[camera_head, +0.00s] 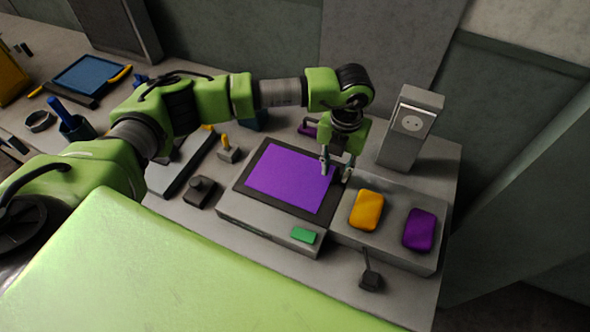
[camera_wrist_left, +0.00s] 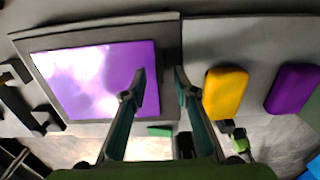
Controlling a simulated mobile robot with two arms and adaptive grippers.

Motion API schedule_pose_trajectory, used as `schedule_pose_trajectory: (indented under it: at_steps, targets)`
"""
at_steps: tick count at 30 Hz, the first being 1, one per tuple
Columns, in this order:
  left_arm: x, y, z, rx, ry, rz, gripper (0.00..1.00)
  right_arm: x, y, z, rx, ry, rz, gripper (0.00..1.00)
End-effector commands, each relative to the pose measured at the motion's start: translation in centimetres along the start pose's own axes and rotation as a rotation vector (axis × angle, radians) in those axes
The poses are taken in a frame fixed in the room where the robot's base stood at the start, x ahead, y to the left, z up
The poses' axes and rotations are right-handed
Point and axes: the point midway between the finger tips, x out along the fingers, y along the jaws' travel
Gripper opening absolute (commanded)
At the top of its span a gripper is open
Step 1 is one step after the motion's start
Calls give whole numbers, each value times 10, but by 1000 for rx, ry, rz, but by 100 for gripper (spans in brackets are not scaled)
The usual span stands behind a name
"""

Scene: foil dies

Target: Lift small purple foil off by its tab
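A flat purple foil (camera_head: 290,178) lies on a dark plate (camera_head: 248,186) on top of a grey block; in the left wrist view the foil (camera_wrist_left: 85,85) looks glossy. My left gripper (camera_head: 336,174) points down at the foil's right edge. In the left wrist view its fingers (camera_wrist_left: 159,78) are apart with nothing between them; one overlaps the foil's right edge, the other is beyond the plate's dark border. I cannot make out the tab, nor whether a finger touches the foil. My right gripper is not in view.
A yellow pad (camera_head: 367,210) and a purple pad (camera_head: 419,230) sit on a grey block to the right. A green button (camera_head: 303,235) is on the front. A grey post with a socket (camera_head: 411,123) stands behind right. A black lever (camera_head: 371,280) is in front.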

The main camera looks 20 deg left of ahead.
Motion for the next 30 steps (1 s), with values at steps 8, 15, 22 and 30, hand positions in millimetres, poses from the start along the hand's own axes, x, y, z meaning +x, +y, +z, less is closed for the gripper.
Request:
schedule_pose_trajectory:
  at_steps: [8,15,22,30]
  targets:
    - [21,0,0,0,-1,-1,27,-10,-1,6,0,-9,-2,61]
    - [21,0,1,0,-1,0,4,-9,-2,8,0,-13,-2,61]
    - [20,0,1,0,-2,0,0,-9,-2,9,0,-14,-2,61]
    - [16,0,1,-1,-2,0,0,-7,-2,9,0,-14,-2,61]
